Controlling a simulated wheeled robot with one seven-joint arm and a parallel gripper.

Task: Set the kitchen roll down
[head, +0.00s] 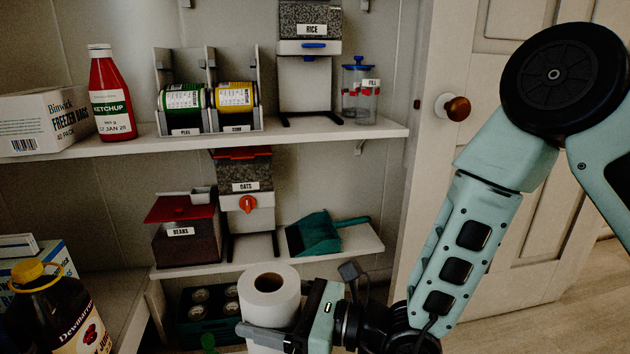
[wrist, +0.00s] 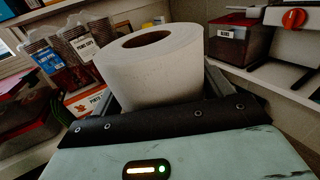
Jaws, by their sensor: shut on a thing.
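The white kitchen roll (head: 271,300) stands upright in my gripper (head: 268,335), low in front of the shelves in the head view. My gripper is shut on it, with a finger showing across its near side. In the wrist view the roll (wrist: 155,72) fills the space between the fingers of my gripper (wrist: 160,95), its cardboard core opening facing up. The roll's lower end is hidden in the wrist view and runs out of the bottom of the head view. I cannot see any surface touching its underside.
The middle shelf (head: 345,245) holds a beans bin (head: 184,232), an oats dispenser (head: 246,190) and a teal dustpan (head: 315,235). A dark crate (head: 190,332) with cans sits below, behind the roll. A yellow-capped bottle (head: 60,310) stands at the lower left. The door (head: 500,260) is at right.

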